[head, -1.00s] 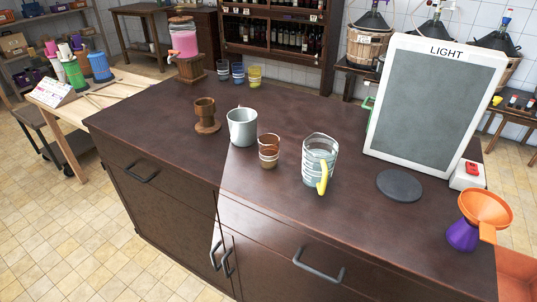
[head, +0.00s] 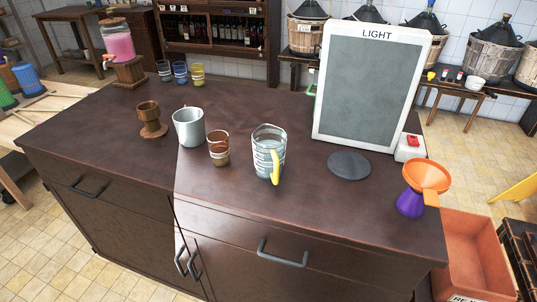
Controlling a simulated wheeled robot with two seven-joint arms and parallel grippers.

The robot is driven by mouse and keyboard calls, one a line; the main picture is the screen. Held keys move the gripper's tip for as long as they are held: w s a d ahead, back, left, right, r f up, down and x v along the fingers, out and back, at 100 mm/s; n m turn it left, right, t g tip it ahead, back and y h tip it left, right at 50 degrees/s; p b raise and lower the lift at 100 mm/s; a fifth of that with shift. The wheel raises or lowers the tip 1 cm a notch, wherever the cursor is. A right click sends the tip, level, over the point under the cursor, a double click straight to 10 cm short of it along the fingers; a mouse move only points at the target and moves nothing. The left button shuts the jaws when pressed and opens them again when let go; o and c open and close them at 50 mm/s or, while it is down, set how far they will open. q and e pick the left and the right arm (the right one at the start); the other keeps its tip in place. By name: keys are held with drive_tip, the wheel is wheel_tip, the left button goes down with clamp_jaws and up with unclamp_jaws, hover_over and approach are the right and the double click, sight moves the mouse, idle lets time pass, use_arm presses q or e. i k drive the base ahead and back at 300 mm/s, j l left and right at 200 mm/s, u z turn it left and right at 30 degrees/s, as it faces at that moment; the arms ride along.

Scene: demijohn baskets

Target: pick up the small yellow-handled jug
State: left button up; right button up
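The small jug (head: 267,150) is clear with pale bands and has a yellow handle (head: 276,167) on its front right side. It stands upright on the dark wooden cabinet top, right of the middle of the picture's left half. A brown-banded glass (head: 219,149) stands just to its left. A grey metal jug (head: 189,126) stands further left. Neither of my grippers shows in the head view.
A lightbox panel marked LIGHT (head: 366,88) stands behind right, with a dark round disc (head: 349,165) before it. An orange funnel on a purple base (head: 424,187) is near the right edge. A wooden goblet (head: 150,119) is left. The counter's front (head: 230,194) is clear.

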sight(268, 140)
drive_tip(key=k+j, duration=0.1)
drive_tip(key=j, duration=0.3)
drive_tip(key=k+j+z, duration=0.1)
drive_tip(key=j, duration=0.35)
drive_tip(key=k+j, duration=0.1)
drive_tip(key=j, duration=0.3)
drive_tip(key=k+j+z, duration=0.1)
drive_tip(key=j, duration=0.3)
